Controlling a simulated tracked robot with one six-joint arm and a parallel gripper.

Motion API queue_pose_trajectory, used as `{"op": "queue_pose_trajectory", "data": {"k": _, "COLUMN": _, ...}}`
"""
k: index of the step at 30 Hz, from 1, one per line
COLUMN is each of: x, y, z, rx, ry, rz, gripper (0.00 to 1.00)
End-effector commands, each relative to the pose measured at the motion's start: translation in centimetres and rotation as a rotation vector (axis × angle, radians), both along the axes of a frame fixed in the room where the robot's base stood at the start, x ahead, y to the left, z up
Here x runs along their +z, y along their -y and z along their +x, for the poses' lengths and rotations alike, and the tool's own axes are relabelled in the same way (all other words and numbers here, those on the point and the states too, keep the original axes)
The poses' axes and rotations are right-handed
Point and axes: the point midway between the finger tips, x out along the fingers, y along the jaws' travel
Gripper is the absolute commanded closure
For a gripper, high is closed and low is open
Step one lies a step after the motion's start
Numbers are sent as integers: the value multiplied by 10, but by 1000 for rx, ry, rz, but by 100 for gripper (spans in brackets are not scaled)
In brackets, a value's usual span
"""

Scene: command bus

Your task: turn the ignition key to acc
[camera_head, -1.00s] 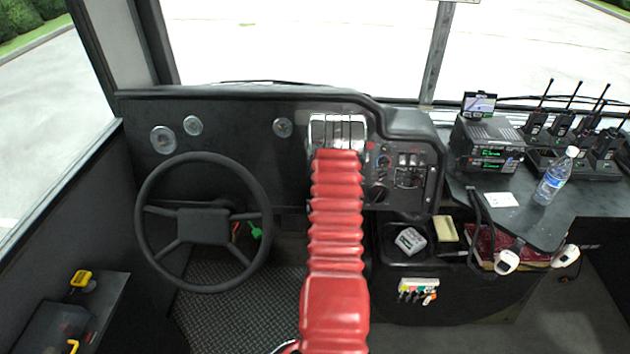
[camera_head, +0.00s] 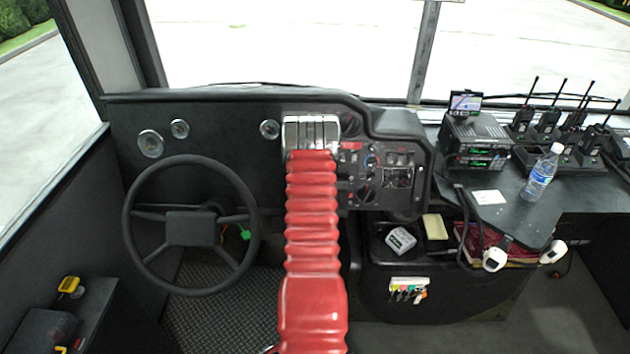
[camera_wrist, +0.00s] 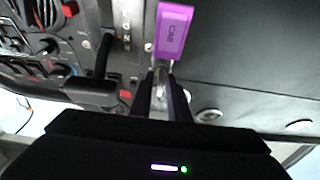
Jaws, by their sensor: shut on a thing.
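A purple key head or tag (camera_wrist: 174,28) with dark lettering like "CAB" shows at the top middle of the wrist view. A silver metal part (camera_wrist: 161,64) below it runs between my fingers. My gripper (camera_wrist: 163,82) has its dark fingers close together on this metal part. In the head view my red-sleeved arm reaches to the dashboard (camera_head: 225,125), and its silver wrist end hides the gripper and the key. The ignition switch and its position marks cannot be made out.
A black steering wheel (camera_head: 190,225) stands left of my arm. A panel of knobs and switches (camera_head: 385,178) is just right of my wrist. In the wrist view a black lever (camera_wrist: 98,88) is close left of the fingers. A water bottle (camera_head: 541,173) and radios stand at right.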

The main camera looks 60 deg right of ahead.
Motion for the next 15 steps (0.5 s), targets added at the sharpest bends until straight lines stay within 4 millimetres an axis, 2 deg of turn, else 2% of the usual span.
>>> {"op": "queue_pose_trajectory", "data": {"k": 1, "x": 0, "y": -1, "z": 4, "rx": 10, "ry": 0, "rz": 1, "gripper": 100}}
{"op": "queue_pose_trajectory", "data": {"k": 2, "x": 0, "y": -1, "z": 4, "rx": 10, "ry": 0, "rz": 1, "gripper": 83}}
{"op": "queue_pose_trajectory", "data": {"k": 5, "x": 0, "y": -1, "z": 4, "rx": 10, "ry": -1, "rz": 1, "gripper": 76}}
{"op": "queue_pose_trajectory", "data": {"k": 15, "x": -1, "y": -3, "z": 1, "rx": 5, "ry": -1, "rz": 1, "gripper": 75}}
